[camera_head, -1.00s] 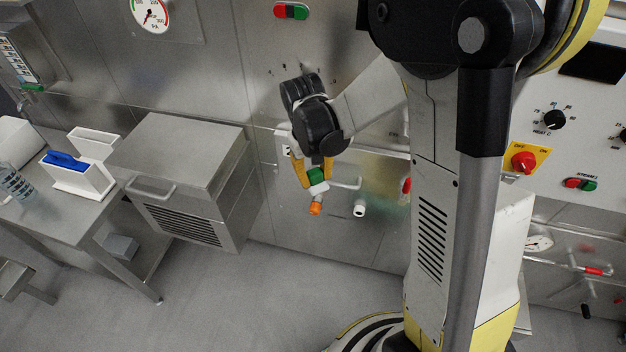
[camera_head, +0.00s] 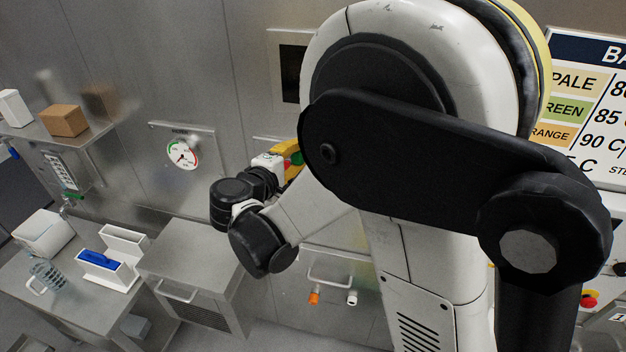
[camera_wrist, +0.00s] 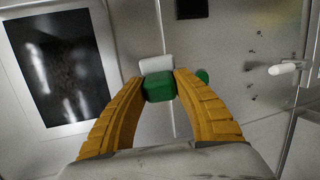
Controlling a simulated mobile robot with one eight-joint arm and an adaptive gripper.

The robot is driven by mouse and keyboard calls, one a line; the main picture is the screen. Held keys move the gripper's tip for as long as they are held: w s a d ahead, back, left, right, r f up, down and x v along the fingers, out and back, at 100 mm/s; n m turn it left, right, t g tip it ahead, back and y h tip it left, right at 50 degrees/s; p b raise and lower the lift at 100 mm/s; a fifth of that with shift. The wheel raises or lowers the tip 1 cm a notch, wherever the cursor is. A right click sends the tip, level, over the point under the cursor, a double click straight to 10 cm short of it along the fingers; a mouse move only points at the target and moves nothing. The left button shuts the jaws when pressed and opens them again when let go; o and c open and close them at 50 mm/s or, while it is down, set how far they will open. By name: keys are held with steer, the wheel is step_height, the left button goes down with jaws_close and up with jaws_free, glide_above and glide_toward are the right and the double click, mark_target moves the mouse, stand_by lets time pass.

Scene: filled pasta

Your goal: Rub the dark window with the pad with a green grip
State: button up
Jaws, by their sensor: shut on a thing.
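In the wrist view, my gripper (camera_wrist: 160,80) has its two yellow fingers shut on the green grip (camera_wrist: 158,89) of the pad. The white pad (camera_wrist: 155,65) shows just beyond the grip. The dark window (camera_wrist: 62,68), a dark pane in a pale frame, is on the wall left of the fingers. The pad is apart from it in the picture. In the head view, the dark window (camera_head: 291,73) is partly hidden by my arm.
A round gauge (camera_head: 183,153) is on the wall at left. A shelf with a brown box (camera_head: 65,121) juts out at far left. A white holder (camera_head: 122,246) with a blue-gripped item stands on the side table. In the wrist view, a white handle (camera_wrist: 286,68) sticks out at right.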

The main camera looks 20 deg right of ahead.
steer(key=w+a+r+n+t+p, duration=0.1)
steer(key=a+r+t+p, duration=0.15)
steer(key=r, duration=0.45)
steer(key=a+r+n+t+p, duration=0.1)
steer(key=a+r+t+p, duration=0.15)
steer(key=r, duration=0.45)
steer(key=shift+g+y, duration=0.3)
steer(key=shift+g, duration=0.2)
steer(key=shift+p+x, duration=0.7)
steer(key=shift+x, duration=2.25)
steer(key=shift+w+d+f, duration=0.1)
steer(key=shift+w+d, duration=0.25)
steer(key=shift+w, duration=0.5)
steer(key=shift+d, duration=0.1)
